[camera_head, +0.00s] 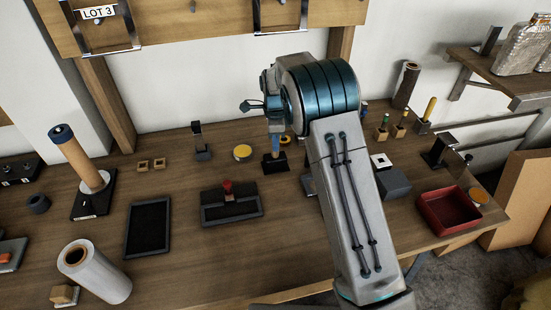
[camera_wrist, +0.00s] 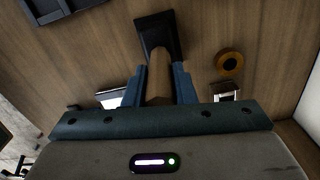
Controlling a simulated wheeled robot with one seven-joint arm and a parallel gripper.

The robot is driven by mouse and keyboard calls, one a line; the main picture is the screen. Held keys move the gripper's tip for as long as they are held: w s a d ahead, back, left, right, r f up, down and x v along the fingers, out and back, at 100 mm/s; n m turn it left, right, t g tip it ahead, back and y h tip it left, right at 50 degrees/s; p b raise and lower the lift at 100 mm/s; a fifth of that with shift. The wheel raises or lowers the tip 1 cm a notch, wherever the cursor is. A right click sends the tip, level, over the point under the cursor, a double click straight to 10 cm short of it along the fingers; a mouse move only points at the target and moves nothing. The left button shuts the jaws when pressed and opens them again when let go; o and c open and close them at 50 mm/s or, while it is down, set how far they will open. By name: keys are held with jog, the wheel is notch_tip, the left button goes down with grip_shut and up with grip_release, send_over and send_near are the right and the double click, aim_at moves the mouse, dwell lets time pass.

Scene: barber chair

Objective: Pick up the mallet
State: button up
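The mallet has a tan wooden handle and a black block-shaped head (camera_wrist: 155,34). In the wrist view its handle (camera_wrist: 158,76) runs between the two blue fingers of my gripper (camera_wrist: 160,84), which lie close along both sides with no clear gap. In the head view my gripper (camera_head: 275,150) points down at the back middle of the workbench, with the black head (camera_head: 275,166) just below the fingers. The handle is hidden there by my gripper. I cannot tell whether the head touches the bench.
The wooden workbench (camera_head: 175,265) carries a yellow round tin (camera_head: 242,152), a black tray (camera_head: 148,228), a red-knobbed dark block (camera_head: 230,205) and a red bin (camera_head: 449,209). A shelf (camera_head: 500,72) juts out at right.

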jog(key=shift+r, duration=0.15)
notch_tip(320, 180, up, 10)
jog(key=shift+f+b, duration=0.1)
jog(key=shift+b, duration=0.5)
jog(key=shift+o, duration=0.2)
